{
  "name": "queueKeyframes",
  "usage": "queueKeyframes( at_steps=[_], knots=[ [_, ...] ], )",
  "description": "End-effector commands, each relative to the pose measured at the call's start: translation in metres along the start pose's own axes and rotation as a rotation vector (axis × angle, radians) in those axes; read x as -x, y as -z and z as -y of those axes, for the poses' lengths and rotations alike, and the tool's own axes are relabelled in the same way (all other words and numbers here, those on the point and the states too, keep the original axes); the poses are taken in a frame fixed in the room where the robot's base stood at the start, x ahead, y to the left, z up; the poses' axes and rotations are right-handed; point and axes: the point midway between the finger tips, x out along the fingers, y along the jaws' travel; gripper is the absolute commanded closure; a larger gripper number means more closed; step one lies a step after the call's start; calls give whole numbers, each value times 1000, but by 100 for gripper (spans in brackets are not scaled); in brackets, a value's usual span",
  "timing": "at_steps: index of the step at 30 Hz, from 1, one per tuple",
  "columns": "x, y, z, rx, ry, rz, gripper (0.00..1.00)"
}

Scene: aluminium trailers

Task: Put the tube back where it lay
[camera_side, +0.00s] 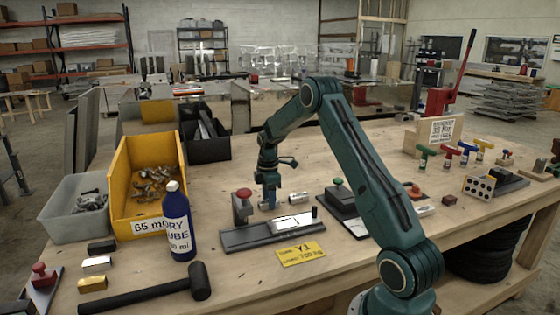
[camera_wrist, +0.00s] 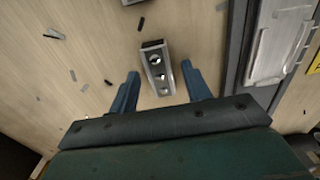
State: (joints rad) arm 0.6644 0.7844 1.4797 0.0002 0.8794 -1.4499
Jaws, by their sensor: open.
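A short silver square tube (camera_wrist: 157,70) with several round holes along its face and a dark end lies on the wooden bench in the wrist view. My gripper (camera_wrist: 160,88) is open, with one blue finger on each side of the tube and gaps between.
The fixture holds a silver block (camera_side: 292,223); a red-topped clamp (camera_side: 242,207) stands close left of my gripper. A yellow tag (camera_side: 301,253), blue bottle (camera_side: 177,222), mallet (camera_side: 198,282), and yellow bin (camera_side: 148,190) lie around.

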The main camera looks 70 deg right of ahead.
Motion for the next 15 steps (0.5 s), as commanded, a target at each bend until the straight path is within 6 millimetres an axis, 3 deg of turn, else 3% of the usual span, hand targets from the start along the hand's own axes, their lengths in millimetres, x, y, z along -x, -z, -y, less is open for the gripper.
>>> queueKeyframes(
  at_steps=[8, 15],
  knots=[
    [20, 0, -1, 0, -3, 0, 52],
    [57, 0, -1, 0, -5, 0, 52]
  ],
)
